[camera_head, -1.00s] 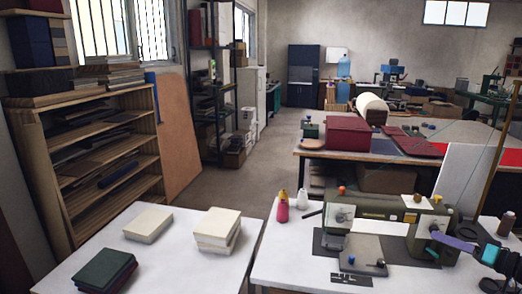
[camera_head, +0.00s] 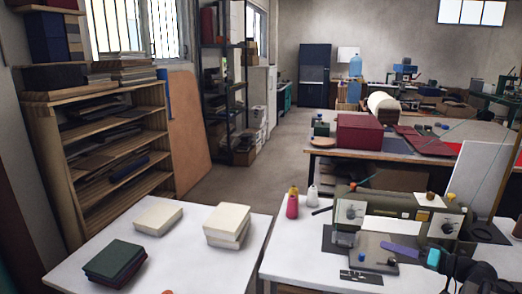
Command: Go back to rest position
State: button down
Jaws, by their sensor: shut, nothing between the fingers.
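My gripper (camera_head: 397,250) shows at the lower right as a slim purple end, with teal and dark parts of my arm behind it. Its fingers are together with nothing between them. It is in front of the olive-green sewing machine (camera_head: 385,203) and overlaps the grey machine bed in the picture. I cannot tell how high it is above the bed. The rest of my arm is partly cut off by the bottom edge.
A white table (camera_head: 190,258) at lower left holds cream blocks (camera_head: 229,222) and dark green and red books (camera_head: 115,262). Pink (camera_head: 292,206) and white (camera_head: 312,198) bottles stand left of the machine. Wooden shelves (camera_head: 110,150) line the left wall. The aisle floor (camera_head: 235,188) is clear.

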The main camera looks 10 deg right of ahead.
jog(key=w+a+f+n+g+y+b, duration=0.1)
jog(key=w+a+f+g+y+b, duration=0.15)
jog(key=a+f, duration=0.9)
jog(key=s+a+f+n+g+b, duration=0.1)
jog(key=s+a+f+g, duration=0.3)
jog(key=a+f, duration=0.85)
jog(key=s+a+f+g+b, duration=0.1)
jog(key=s+a+f+g, duration=0.35)
jog(key=a+f, duration=0.8)
jog(key=s+a+f+n+g+h+b, duration=0.1)
jog(key=s+a+f+g+h, duration=0.25)
jog(key=s+f, duration=0.55)
jog(key=s+a+f+g+h+b, duration=0.2)
jog(key=s+a+f+g+h, duration=0.15)
jog(key=s+f, duration=0.6)
jog(key=s+d+f+m+h, duration=0.1)
jog(key=s+d+f+h, duration=0.1)
jog(key=d, duration=0.3)
jog(key=s+d+f+m+h, duration=0.1)
jog(key=s+d+f+h, duration=0.2)
jog(key=s+d, duration=0.1)
jog(key=shift+s+d+h, duration=0.25)
jog(key=shift+d+h, duration=0.1)
jog(key=shift+d, duration=0.25)
